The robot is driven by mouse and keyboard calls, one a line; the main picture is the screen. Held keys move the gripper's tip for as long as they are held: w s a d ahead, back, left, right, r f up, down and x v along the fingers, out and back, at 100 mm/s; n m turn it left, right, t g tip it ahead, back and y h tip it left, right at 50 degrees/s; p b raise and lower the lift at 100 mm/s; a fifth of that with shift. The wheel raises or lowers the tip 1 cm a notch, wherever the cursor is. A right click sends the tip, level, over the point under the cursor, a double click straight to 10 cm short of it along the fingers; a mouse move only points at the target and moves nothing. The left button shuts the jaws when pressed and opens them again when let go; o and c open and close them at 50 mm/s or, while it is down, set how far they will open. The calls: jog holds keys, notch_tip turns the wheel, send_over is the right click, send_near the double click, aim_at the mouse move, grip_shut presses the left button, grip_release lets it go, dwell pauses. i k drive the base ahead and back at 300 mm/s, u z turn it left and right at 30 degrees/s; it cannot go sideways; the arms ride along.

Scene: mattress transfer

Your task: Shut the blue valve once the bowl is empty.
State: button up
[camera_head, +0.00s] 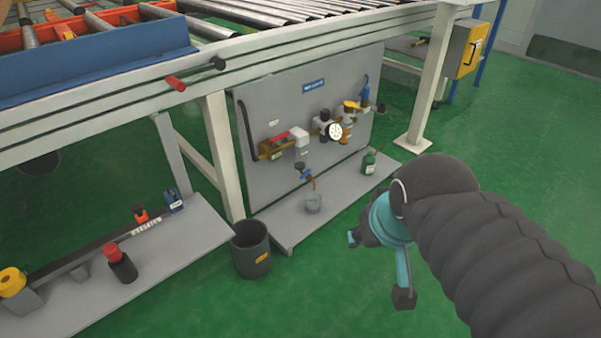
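A small blue valve (303,172) sits at the lower front of the grey panel, with a short brass-coloured outlet beside it. A pale, see-through cup (313,203) stands on the grey base plate just below the valve. An amber bowl-like part (346,130) hangs from the fittings next to a round white gauge (335,131). I cannot tell the liquid level in either the cup or this bowl. Another blue part (365,89) is at the panel's right edge. My gripper (378,268) is open and empty, right of the cup and apart from the panel, its teal fingers spread.
A dark bin (251,248) stands left of the base plate (285,233). A green bottle (369,162) stands on the plate's right. A white table leg (430,85) rises behind it. A left shelf (190,243) holds a red-capped bottle (121,263). Green floor lies in front.

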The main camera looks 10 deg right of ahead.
aim_at(307, 172)
jog(key=z, duration=0.05)
jog(key=k, duration=1.15)
jog(key=z, duration=0.7)
jog(key=i, duration=0.55)
jog(key=z, duration=0.6)
jog(key=i, duration=0.6)
jog(key=u, duration=0.75)
jog(key=i, duration=0.5)
jog(key=u, duration=0.6)
